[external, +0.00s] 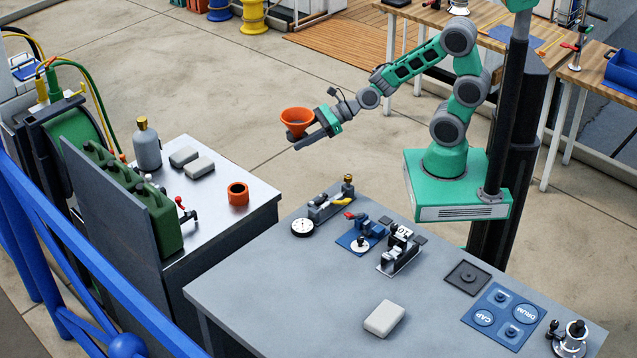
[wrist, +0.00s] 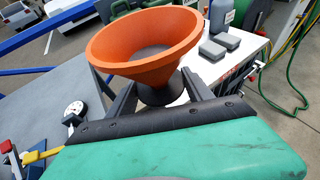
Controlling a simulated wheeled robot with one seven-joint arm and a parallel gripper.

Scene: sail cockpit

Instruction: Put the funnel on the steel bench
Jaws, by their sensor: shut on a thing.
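The orange funnel (external: 297,117) is upright in my gripper (external: 308,138), in the air over open floor between the benches. In the wrist view the funnel (wrist: 140,50) has its wide mouth up, and my gripper's fingers (wrist: 152,92) are shut around its dark lower part. The shiny metal-topped bench (external: 215,212), which looks like the steel bench, stands at left in the external view, to the left of and lower than the funnel. In the wrist view part of its top (wrist: 248,47) shows behind the funnel on the right. The funnel's lower end is partly hidden by my gripper.
A grey-topped bench (external: 290,290) with tools stands in the foreground.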

